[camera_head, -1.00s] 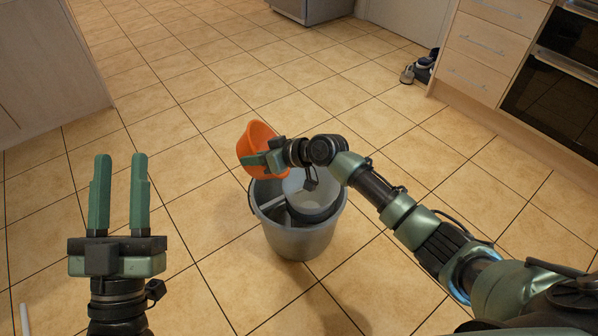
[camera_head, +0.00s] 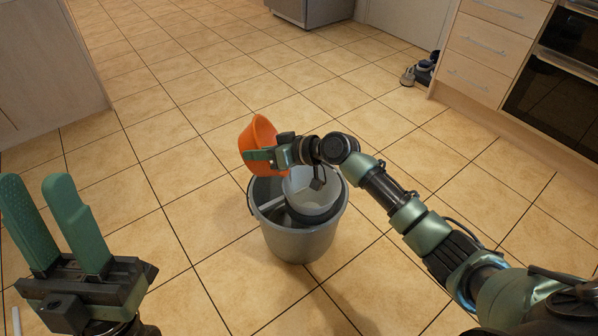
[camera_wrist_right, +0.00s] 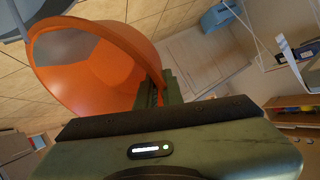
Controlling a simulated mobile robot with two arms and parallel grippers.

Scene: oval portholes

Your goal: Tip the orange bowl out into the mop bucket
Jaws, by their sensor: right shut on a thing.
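The orange bowl (camera_head: 257,145) is held tilted on its side above the back left rim of the grey mop bucket (camera_head: 299,242). My right gripper (camera_head: 262,155) is shut on the bowl's rim. In the right wrist view the bowl (camera_wrist_right: 135,62) shows its inside, with a grey patch that I cannot identify. The bucket stands upright on the floor with a lighter grey wringer basket (camera_head: 316,192) in its top right. The bucket's inside is partly hidden by my right arm. My left gripper (camera_head: 45,215) is open and empty at the lower left, away from the bucket.
The tiled floor (camera_head: 190,110) around the bucket is clear. A pale cabinet (camera_head: 45,70) stands at the left. Drawers (camera_head: 490,50) and an oven (camera_head: 560,90) line the right, with shoes (camera_head: 422,70) on the floor beside them.

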